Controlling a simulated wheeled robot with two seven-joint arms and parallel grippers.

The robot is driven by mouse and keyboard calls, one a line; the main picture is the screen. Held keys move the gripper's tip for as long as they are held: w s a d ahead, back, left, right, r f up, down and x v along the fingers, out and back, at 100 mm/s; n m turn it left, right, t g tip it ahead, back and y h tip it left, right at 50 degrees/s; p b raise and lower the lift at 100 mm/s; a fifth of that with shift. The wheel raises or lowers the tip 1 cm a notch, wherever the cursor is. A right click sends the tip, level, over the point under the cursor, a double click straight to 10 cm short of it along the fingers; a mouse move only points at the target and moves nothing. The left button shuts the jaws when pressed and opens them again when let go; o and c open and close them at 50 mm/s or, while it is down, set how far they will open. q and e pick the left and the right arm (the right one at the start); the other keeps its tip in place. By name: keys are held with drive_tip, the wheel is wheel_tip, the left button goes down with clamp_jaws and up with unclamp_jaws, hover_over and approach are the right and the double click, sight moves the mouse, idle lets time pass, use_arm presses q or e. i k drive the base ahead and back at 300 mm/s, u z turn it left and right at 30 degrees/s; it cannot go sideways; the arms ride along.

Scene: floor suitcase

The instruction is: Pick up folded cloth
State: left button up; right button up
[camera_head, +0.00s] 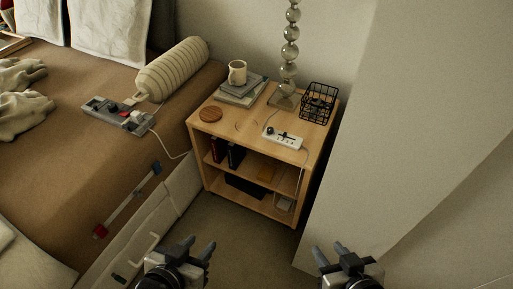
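No cloth that is clearly folded can be made out. Crumpled pale cloth (22,98) lies on the bed at the left edge of the head view. Another pale fabric piece (18,262) shows at the bottom left corner, cut off by the frame, and I cannot tell if it is folded. My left gripper (197,247) is open and empty, low in the view beside the bed. My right gripper (329,251) is open and empty, low in the view near the pale wall. Both are well apart from the fabric.
A wooden nightstand (228,147) stands ahead, holding a mug (237,72), books, a lamp (289,52), a wire basket (318,103) and a power strip (283,138). The brown bed (60,150) fills the left. Bare floor (235,230) lies between bed and wall (385,150).

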sight(266, 173)
drive_tip(key=k, duration=0.5)
drive_tip(key=u, duration=1.2)
drive_tip(key=i, duration=1.1)
drive_tip(key=z, duration=0.85)
drive_tip(key=i, duration=0.5)
drive_tip(key=z, duration=0.05)
